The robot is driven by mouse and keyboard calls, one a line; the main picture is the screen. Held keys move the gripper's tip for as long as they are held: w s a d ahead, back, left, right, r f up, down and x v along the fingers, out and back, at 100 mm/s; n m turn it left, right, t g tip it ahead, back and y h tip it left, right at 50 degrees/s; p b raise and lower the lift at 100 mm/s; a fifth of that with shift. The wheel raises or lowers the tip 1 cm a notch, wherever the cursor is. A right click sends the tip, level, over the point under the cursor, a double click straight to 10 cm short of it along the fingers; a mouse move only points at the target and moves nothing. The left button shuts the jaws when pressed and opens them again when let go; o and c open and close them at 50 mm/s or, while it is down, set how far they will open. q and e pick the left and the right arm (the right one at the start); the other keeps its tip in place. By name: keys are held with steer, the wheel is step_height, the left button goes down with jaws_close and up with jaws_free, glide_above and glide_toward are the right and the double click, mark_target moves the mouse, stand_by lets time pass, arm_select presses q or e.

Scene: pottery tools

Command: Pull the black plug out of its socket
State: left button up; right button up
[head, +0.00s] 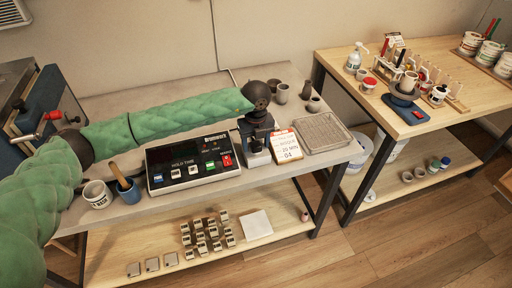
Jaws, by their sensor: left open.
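My left arm reaches in from the left in a green sleeve. Its gripper (258,150) points down over the grey table, between the black control box (192,160) and a small white sign card (285,146). The gripper is open, but its fingertips are small and dark here. I cannot clearly make out the black plug or its socket. They may be hidden by the dark gripper or too small to tell, and I cannot tell whether the fingers are around anything. My right gripper is not in view.
A grey tray (321,133) lies right of the card. Small cups (281,93) stand behind the gripper. A white mug (97,194) and a blue cup (128,191) stand left of the box. A wooden table (440,119) with pottery supplies is at right.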

mark_target(256, 144)
arm_select(q)
jaws_close()
steer(key=shift+r, duration=0.15)
steer(key=shift+r+p, duration=0.65)
steer(key=shift+r, duration=2.2)
